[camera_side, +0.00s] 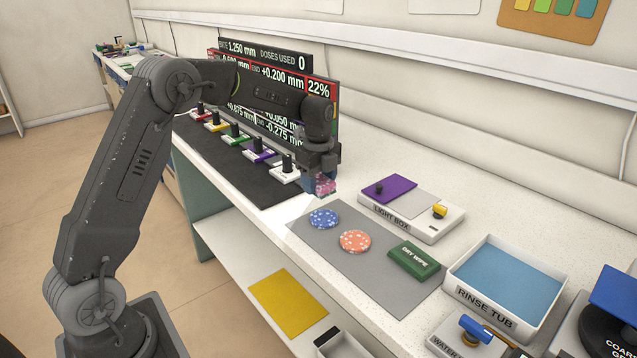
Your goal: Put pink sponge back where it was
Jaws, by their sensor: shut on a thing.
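The pink sponge (326,185) is a small pink block with mottled spots. My gripper (320,175) points down and is shut on it, at the right end of the dark mat and just beyond the grey mat's far left corner. A bluish part shows beside the pink at the fingers, and I cannot tell whether it is a fingertip or part of the sponge. The fingers partly hide the sponge. I cannot tell whether it touches the counter.
The grey mat (377,283) holds a blue disc (324,218), an orange disc (355,241) and a green dry wipe block (414,262). The light box (412,209) and rinse tub (507,289) stand to the right. Several switches line the dark mat (232,165) below the display (270,95).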

